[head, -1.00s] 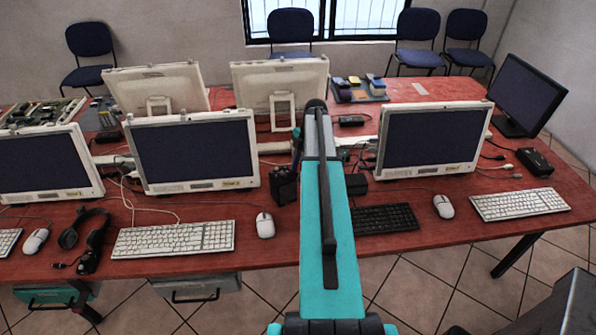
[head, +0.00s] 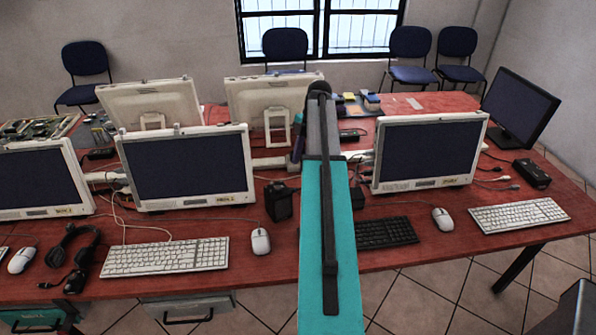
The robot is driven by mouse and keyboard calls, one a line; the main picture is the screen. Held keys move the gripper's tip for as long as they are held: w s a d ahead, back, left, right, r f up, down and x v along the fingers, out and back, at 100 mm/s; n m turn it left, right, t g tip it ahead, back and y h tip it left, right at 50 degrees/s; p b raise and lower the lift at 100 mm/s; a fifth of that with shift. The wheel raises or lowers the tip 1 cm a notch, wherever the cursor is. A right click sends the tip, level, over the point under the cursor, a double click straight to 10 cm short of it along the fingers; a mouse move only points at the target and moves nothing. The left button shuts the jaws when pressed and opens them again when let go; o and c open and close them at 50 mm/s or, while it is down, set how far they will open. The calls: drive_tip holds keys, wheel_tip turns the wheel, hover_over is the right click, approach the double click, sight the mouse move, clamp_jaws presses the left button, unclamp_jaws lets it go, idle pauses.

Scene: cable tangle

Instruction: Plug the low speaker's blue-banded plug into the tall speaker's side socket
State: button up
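A small upright black box (head: 279,201), which looks like a speaker, stands on the red desk just left of my arm. A second dark, lower box (head: 359,197) shows just right of my arm, partly covered by it; I cannot tell for sure that it is the low speaker. No blue-banded plug and no side socket can be made out. My teal arm reaches forward over the desk between these boxes. My gripper is hidden behind my arm's far end, so its fingers and anything in them do not show.
Monitors, such as a white-framed one (head: 189,168) and another (head: 430,152), line the red desk (head: 265,277). A white keyboard (head: 165,257), a black keyboard (head: 387,232), mice and a headset (head: 72,247) lie in front. Loose cables (head: 497,183) lie at right.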

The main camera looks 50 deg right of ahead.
drive_tip(key=shift+b+v, duration=0.3)
drive_tip(key=shift+v, duration=1.25)
drive_tip(key=shift+r, duration=0.1)
